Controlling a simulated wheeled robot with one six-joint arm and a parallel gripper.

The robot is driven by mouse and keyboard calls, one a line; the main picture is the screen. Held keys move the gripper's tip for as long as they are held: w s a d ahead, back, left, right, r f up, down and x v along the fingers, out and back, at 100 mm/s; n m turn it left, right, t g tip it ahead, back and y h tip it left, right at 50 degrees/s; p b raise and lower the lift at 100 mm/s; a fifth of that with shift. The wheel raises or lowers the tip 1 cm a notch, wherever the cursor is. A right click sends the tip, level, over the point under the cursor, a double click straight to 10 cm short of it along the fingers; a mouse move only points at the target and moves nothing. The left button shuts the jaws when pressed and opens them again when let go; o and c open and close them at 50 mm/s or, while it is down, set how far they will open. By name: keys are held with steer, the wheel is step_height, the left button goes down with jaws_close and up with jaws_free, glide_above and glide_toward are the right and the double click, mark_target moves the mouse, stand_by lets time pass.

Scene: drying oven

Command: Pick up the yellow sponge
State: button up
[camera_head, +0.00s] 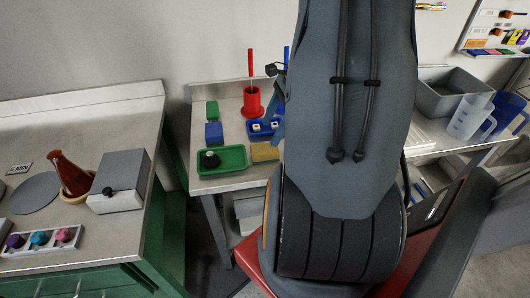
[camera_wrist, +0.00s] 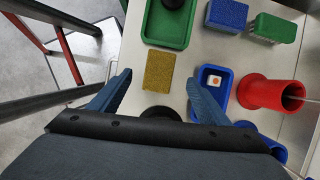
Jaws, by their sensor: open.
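The yellow sponge (camera_wrist: 159,71) lies flat on the metal table, between the green tray and the blue tray in the wrist view. In the head view the sponge (camera_head: 265,152) shows partly, just left of my arm. My gripper (camera_wrist: 165,90) is open, with one blue finger on each side of the sponge in the picture; the fingers appear to be above the table and nothing is between them. How far the fingertips are above the sponge I cannot tell. In the head view my arm hides most of the gripper.
Around the sponge are a green tray (camera_head: 222,174) holding a black object, a blue tray (camera_head: 257,137) with small items, blue (camera_head: 214,133) and green (camera_head: 212,111) sponges, and a red holder (camera_head: 252,104). A side table (camera_head: 90,115) stands left. A grey bin (camera_head: 440,100) and jugs (camera_head: 469,117) stand right.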

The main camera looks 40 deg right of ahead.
mark_target(265, 149)
steer(key=shift+d+f+m, duration=0.2)
steer(key=shift+d+m, duration=0.1)
steer(key=shift+d, duration=0.05)
steer(key=shift+f, duration=0.3)
steer(key=shift+s+p+x, duration=0.2)
steer(key=shift+p+x, duration=0.7)
steer(key=shift+x, duration=2.6)
steer(key=c, duration=1.2)
steer(key=shift+r+b, duration=0.7)
steer(key=shift+r, duration=4.25)
